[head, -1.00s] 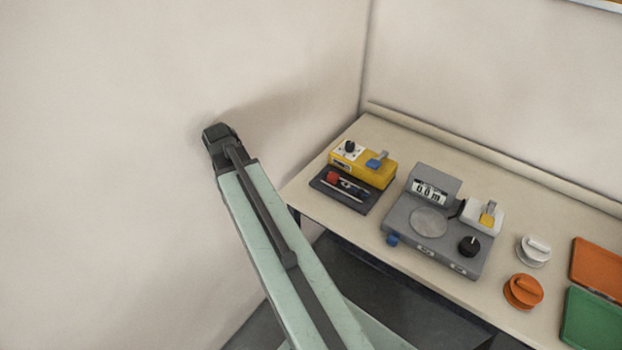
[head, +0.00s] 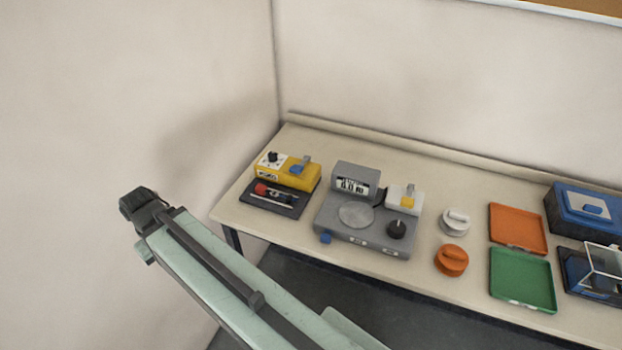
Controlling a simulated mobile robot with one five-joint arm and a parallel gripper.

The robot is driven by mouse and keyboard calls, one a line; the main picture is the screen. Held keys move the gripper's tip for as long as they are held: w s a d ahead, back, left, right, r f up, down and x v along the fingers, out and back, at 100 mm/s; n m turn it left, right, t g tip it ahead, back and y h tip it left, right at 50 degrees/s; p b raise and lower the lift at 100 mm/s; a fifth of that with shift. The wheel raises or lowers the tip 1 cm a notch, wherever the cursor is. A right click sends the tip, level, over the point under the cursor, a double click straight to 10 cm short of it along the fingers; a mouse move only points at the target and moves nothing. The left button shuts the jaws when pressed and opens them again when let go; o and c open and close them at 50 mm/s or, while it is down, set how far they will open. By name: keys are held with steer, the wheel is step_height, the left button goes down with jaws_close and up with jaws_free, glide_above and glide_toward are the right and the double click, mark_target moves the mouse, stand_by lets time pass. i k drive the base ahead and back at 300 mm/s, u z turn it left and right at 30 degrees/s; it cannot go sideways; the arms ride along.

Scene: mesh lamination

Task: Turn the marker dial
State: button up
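Two black dials show on the bench: a small one (head: 273,157) on the white panel of the yellow box (head: 292,180) and a larger one (head: 396,230) at the front right of the grey device (head: 360,236). I cannot tell which is the marker dial. The grey device has a round plate, a display and a blue knob at its front left. My gripper end (head: 138,207) is at the far left, in front of the wall and well apart from both dials. Its fingers cannot be made out.
The bench (head: 455,185) also holds a dark tray (head: 282,207) with small tools, a white-and-yellow unit (head: 406,198), white (head: 455,222) and orange (head: 451,261) knobbed discs, orange (head: 517,228) and green (head: 522,279) trays, and a blue box (head: 585,212). Walls close the left and back.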

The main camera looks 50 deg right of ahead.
mark_target(272, 154)
steer(key=z, duration=3.15)
steer(key=k, duration=1.7)
steer(key=u, duration=1.15)
steer(key=i, duration=1.7)
